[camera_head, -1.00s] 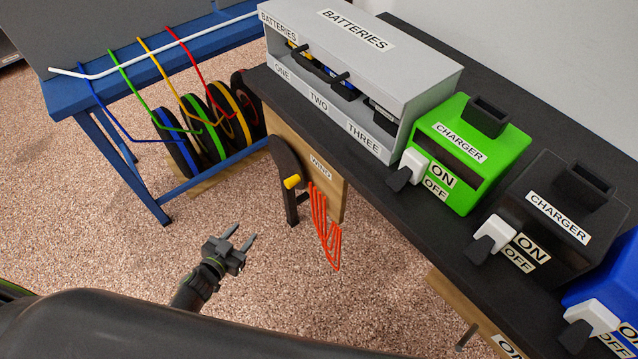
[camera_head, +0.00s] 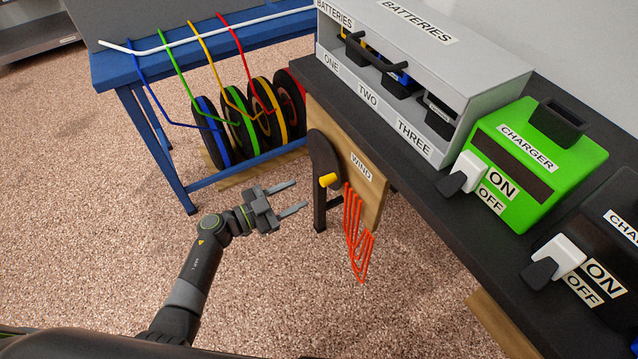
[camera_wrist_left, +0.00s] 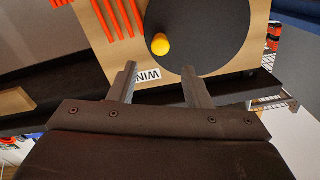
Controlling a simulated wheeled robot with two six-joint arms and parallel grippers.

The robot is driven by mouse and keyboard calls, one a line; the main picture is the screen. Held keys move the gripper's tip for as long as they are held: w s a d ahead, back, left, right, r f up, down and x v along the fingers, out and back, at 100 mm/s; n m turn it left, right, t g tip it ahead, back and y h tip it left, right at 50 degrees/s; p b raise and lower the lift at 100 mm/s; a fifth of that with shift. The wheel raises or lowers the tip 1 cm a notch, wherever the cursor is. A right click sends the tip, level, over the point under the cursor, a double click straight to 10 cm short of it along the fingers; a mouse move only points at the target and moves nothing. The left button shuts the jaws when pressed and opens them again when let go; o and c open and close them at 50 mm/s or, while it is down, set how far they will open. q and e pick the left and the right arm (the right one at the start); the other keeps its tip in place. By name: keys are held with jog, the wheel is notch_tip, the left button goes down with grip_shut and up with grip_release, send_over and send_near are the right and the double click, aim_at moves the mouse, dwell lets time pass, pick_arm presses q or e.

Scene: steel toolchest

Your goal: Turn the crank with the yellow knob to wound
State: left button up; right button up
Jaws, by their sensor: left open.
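The crank is a dark disc (camera_head: 322,160) with a yellow knob (camera_head: 328,180), mounted on a wooden panel (camera_head: 371,196) labelled WIND. An orange cord (camera_head: 356,235) hangs in loops beside it. In the left wrist view the disc (camera_wrist_left: 205,30) and yellow knob (camera_wrist_left: 160,44) face the camera, with the knob near the disc's edge. My left gripper (camera_head: 299,197) is open and empty, its fingers pointing at the crank, a short way from the knob. In the wrist view the knob shows beyond and between the fingertips (camera_wrist_left: 160,70). My right gripper is not in view.
The panel hangs at the end of a black bench (camera_head: 437,190) carrying a grey battery box (camera_head: 490,85) and a green charger (camera_head: 540,150). A blue rack (camera_head: 160,165) with coloured wheels stands behind on the left. Open floor lies around my left arm.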

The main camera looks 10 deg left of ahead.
aim_at(321, 183)
pick_arm(q)
jog(key=b+x, duration=0.1)
jog(key=x, duration=0.5)
jog(key=shift+w+d+f, duration=0.1)
jog(key=shift+w+d, duration=0.05)
jog(key=shift+d, duration=0.05)
jog(key=shift+w+d, duration=0.45)
jog(key=shift+d, duration=0.1)
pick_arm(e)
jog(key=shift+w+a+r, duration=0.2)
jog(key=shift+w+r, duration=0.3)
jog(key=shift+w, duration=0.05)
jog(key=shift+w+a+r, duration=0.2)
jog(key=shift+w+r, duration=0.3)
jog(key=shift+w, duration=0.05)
pick_arm(q)
grip_shut()
